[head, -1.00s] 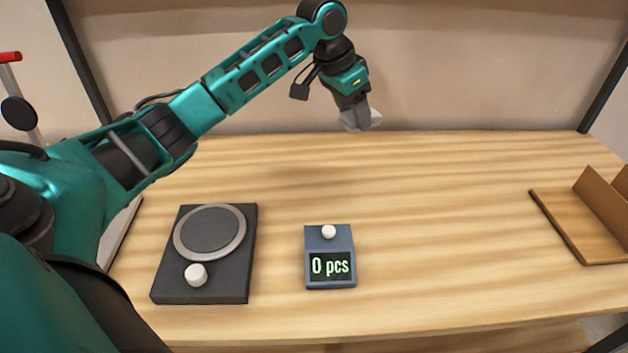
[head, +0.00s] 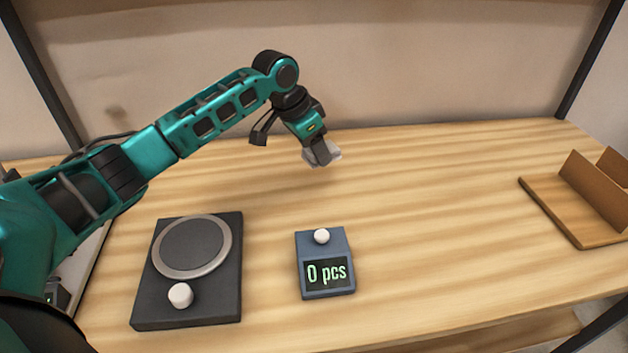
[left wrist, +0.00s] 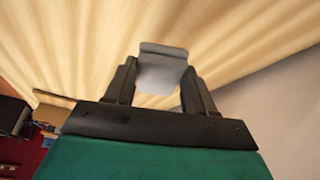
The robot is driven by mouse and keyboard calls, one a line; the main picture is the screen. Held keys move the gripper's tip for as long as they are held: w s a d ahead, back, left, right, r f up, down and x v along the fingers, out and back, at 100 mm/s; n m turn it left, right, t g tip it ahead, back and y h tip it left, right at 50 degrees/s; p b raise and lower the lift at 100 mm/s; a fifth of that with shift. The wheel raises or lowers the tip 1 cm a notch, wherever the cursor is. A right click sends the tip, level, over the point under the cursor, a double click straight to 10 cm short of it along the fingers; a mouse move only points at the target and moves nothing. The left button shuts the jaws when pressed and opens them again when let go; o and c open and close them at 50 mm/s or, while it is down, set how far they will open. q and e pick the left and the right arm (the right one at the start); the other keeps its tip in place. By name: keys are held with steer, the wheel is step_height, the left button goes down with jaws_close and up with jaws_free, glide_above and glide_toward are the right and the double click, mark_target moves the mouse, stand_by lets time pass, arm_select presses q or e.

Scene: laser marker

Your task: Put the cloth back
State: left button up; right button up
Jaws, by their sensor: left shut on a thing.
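The cloth (head: 332,154) is a small light-grey piece at the tip of my left gripper (head: 320,154). In the head view it hangs a little above the back middle of the wooden table. In the left wrist view the cloth (left wrist: 162,70) sits between the two dark fingers of my left gripper (left wrist: 160,85), which are shut on it. The cloth looks flat and pale, with a folded edge at its far end. Bare table lies beyond it. My right gripper is in neither view.
A dark device with a round plate (head: 192,246) and white knob stands at the front left. A blue counter box (head: 324,262) reading "0 pcs" stands front middle. A wooden tray with upright dividers (head: 560,208) is at the right. The table (head: 430,200) between is clear.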

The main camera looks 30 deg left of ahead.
mark_target(320, 188)
arm_select(q)
step_height(320, 188, down, 8)
steer(key=shift+f+b, duration=0.1)
steer(key=shift+b, duration=0.5)
steer(key=shift+f, duration=0.1)
steer(key=o, duration=1)
steer(key=p+v, duration=0.2)
steer(key=v, duration=1)
steer(key=shift+s, duration=0.1)
